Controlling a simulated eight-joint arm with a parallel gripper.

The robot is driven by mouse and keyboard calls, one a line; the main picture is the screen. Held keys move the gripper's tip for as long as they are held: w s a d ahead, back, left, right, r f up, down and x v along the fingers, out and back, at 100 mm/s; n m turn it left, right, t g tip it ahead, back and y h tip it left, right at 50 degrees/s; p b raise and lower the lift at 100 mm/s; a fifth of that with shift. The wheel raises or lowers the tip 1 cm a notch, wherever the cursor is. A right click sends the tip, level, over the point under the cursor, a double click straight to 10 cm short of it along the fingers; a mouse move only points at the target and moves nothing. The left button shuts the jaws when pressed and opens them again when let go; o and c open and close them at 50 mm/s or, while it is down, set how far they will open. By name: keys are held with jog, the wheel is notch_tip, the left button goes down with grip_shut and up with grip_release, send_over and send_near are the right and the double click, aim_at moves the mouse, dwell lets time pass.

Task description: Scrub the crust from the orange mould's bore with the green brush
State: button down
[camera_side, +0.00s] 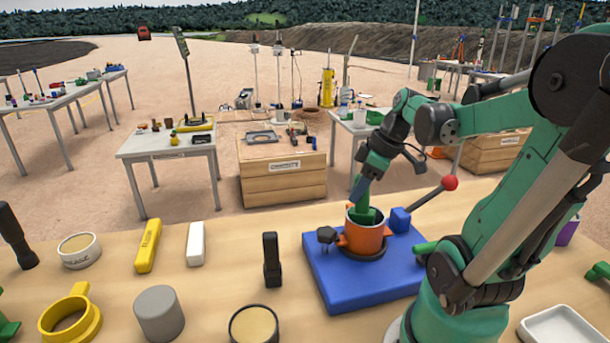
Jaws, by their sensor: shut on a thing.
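The orange mould (365,238) stands upright on a blue base plate (325,275), with clamps beside it. My gripper (364,188) is above the mould and shut on the green brush (362,212). The brush's lower part is at the mould's mouth and seems to reach into the bore. The fingertips are small here and partly merge with the brush. The inside of the bore and any crust in it are hidden from this side.
A lever with a red knob (450,183) rises right of the mould. A white tray (562,328) lies front right. The table between the left-hand items has bare room.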

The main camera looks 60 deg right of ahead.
jog(key=shift+s+a+f, duration=0.2)
jog(key=shift+s+a, duration=0.25)
jog(key=shift+s, duration=0.25)
dwell(0.3)
jog(key=shift+w, duration=0.1)
jog(key=shift+w+d, duration=0.15)
jog(key=shift+w, duration=0.15)
jog(key=shift+r, duration=4.1)
